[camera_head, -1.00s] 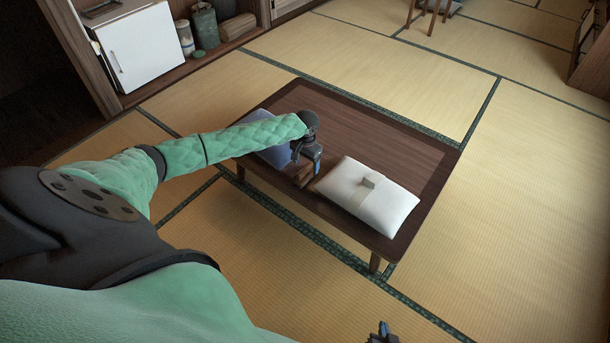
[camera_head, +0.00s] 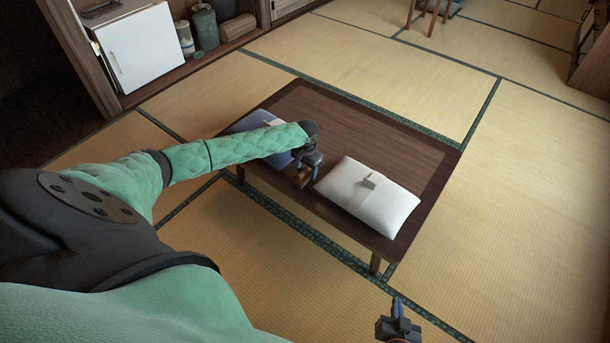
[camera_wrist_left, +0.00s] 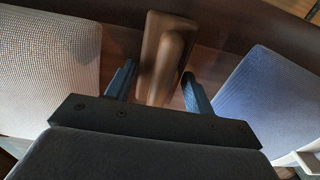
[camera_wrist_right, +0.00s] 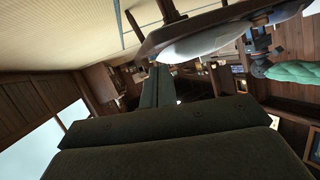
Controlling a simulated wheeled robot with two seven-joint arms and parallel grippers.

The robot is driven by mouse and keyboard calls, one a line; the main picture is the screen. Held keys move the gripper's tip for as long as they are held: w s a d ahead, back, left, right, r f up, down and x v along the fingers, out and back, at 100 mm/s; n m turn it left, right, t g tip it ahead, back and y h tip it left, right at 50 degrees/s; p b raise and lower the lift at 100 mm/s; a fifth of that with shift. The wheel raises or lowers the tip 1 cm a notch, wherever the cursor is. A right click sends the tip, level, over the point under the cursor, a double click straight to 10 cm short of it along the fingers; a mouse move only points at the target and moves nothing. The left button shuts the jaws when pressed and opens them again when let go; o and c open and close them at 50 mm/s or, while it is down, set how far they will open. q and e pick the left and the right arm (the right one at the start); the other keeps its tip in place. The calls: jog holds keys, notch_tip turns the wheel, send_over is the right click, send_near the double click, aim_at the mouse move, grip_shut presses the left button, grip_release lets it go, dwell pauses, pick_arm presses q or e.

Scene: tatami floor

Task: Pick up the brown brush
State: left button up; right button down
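The brown brush (camera_head: 302,181) lies on the dark wooden low table (camera_head: 385,150), near its front edge, between the blue and white cushions. In the left wrist view the brush (camera_wrist_left: 166,55) has a rounded handle on a flat block. My left gripper (camera_head: 309,165) is over the brush and partly hides it in the head view. In its wrist view the fingers (camera_wrist_left: 158,88) are apart, one on each side of the brush's near end, with gaps showing. My right gripper (camera_head: 398,310) is empty, low at the bottom of the head view, away from the table; its fingers (camera_wrist_right: 157,85) look together.
A white cushion (camera_head: 345,192) with a paper band lies right of the brush. A blue cushion (camera_head: 262,121) lies left, partly under my left arm in view. Tatami (camera_head: 510,200) around the table is clear. A white cabinet (camera_head: 139,50) stands at the back left.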

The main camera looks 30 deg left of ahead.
aim_at(306, 167)
pick_arm(q)
jog(key=c, duration=0.6)
jog(key=shift+r, duration=0.15)
